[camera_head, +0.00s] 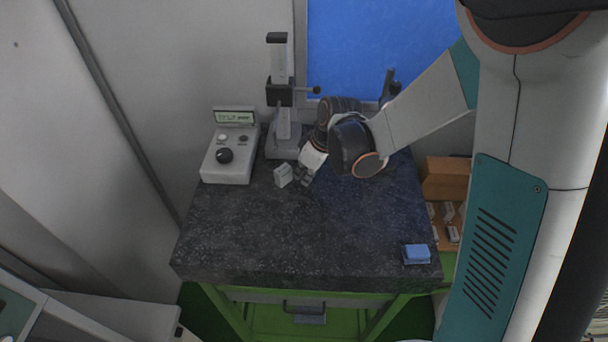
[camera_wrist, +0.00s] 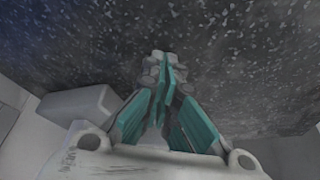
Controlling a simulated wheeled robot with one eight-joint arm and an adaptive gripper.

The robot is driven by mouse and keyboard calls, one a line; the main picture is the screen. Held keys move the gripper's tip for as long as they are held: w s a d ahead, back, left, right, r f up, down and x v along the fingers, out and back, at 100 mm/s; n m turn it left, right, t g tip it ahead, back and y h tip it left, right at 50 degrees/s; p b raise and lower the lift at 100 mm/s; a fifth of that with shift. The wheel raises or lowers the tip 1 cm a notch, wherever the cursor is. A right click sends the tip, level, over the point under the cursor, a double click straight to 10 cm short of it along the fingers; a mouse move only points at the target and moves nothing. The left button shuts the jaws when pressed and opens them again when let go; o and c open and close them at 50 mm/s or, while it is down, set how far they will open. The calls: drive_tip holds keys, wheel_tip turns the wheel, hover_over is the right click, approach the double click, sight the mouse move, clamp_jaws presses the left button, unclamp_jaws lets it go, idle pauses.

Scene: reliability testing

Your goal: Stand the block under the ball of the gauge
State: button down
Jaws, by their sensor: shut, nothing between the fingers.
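A small light grey block (camera_head: 283,176) stands on the dark speckled stone table, in front of the gauge. The gauge (camera_head: 282,96) is a grey column with a dark clamp and a side lever, on a grey base. Its ball cannot be made out at this size. My gripper (camera_head: 304,181) is just right of the block, low over the stone, pointing down. Its fingers (camera_wrist: 164,62) are together and empty in the wrist view.
A white box with a green display and dark knob (camera_head: 224,156) stands left of the gauge. A blue-topped item (camera_head: 416,254) lies at the front right corner of the stone table (camera_head: 250,235). Right of the table are a brown box (camera_head: 446,178) and several small pieces. The front middle is clear.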

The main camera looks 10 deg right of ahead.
idle(0.3)
drive_tip(key=shift+w+a, duration=0.15)
drive_tip(key=shift+a, duration=0.8)
drive_tip(key=shift+w+d+p+v, duration=0.15)
drive_tip(key=shift+p+v, duration=0.2)
drive_tip(key=shift+v, duration=0.4)
drive_tip(key=shift+w+d+p+v, duration=0.15)
drive_tip(key=shift+p+v, duration=0.25)
drive_tip(key=shift+v, duration=0.35)
drive_tip(key=shift+d+p+v, duration=0.15)
drive_tip(key=shift+p+v, duration=0.2)
drive_tip(key=shift+v, duration=0.4)
drive_tip(key=shift+f, duration=0.1)
drive_tip(key=c, duration=2.4)
unclamp_jaws()
